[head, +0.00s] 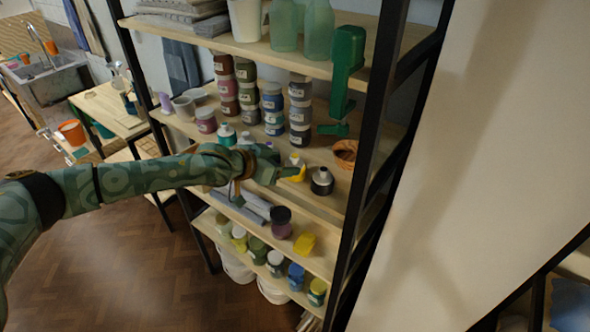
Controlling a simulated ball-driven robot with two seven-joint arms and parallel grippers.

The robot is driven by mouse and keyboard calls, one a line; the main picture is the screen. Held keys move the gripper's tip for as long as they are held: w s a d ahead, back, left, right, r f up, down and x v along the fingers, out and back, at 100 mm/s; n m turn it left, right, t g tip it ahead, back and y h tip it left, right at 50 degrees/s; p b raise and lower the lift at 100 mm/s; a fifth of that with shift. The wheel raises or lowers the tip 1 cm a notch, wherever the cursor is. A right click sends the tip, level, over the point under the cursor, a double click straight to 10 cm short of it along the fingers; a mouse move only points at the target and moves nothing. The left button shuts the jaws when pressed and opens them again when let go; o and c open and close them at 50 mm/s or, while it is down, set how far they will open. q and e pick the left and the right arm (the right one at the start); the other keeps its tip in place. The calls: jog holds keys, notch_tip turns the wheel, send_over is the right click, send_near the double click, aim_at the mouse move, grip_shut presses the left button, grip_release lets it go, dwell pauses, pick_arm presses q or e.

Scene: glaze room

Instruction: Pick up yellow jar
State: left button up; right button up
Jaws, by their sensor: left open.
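The yellow jar (298,169) stands on the middle shelf and has a pale, narrow top. My left arm reaches in from the left across the shelf front. My left gripper (283,171) is open, right at the left side of the yellow jar. The gripper covers part of the jar's left side and lower part. I cannot tell whether a finger touches the jar. My right gripper is not in view.
Stacked glaze jars (299,115) stand behind. A black shelf post (366,150) bounds the right side. A terracotta bowl (345,151) sits nearby.

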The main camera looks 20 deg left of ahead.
aim_at(292, 163)
pick_arm(q)
jog(key=x, duration=0.5)
jog(key=shift+w+d+f+p, duration=0.15)
jog(key=shift+d+p, duration=0.1)
jog(key=shift+p, duration=0.15)
jog(key=shift+a, duration=0.15)
jog(key=shift+c, duration=0.3)
jog(key=c, duration=1.2)
